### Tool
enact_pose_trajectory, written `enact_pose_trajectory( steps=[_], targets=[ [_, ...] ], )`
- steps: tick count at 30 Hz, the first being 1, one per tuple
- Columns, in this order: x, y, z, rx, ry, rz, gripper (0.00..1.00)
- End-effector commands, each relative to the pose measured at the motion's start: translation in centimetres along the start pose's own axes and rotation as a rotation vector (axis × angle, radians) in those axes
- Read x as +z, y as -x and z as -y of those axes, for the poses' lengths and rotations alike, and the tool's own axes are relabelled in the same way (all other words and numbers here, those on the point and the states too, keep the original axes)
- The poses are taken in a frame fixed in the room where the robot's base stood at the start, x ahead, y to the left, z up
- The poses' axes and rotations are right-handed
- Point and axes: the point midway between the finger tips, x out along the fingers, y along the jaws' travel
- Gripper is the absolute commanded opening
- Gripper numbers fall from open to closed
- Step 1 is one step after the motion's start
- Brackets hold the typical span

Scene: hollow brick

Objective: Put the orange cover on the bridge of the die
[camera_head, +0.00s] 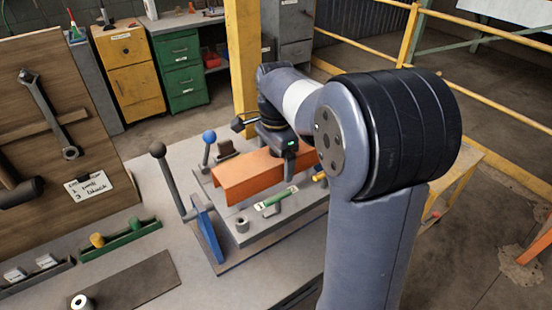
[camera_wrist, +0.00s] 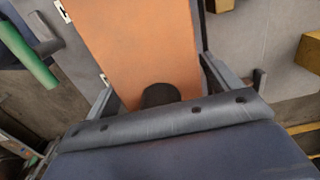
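The orange cover (camera_head: 250,177) is a long folded channel over the grey die plate (camera_head: 243,236), in the middle of the bench. My gripper (camera_head: 277,148) points down at its right part. In the wrist view the cover (camera_wrist: 140,45) runs between my two fingers (camera_wrist: 160,78), whose tips appear to sit against its long sides, so it looks gripped. The bridge of the die is hidden under the cover; I cannot tell whether the cover rests on it or hangs just above.
A black-knobbed lever with a blue base (camera_head: 207,232) stands left of the die, and a blue-knobbed lever (camera_head: 209,138) behind it. A green-handled tool (camera_head: 276,199) and a small metal ring (camera_head: 242,224) lie in front of the cover. A yellow post (camera_head: 243,65) rises behind.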

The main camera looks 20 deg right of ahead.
Motion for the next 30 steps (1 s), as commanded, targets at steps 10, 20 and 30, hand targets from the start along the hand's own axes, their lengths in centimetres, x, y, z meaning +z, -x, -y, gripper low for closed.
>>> enact_pose_trajectory(
  steps=[10,20,30],
  targets=[
    [0.0,0.5,0.0,-0.001,0.0,0.0,0.89],
    [0.0,6.4,0.1,-0.005,0.0,-0.002,0.89],
    [0.0,11.7,0.1,-0.001,0.0,0.0,0.89]
  ],
)
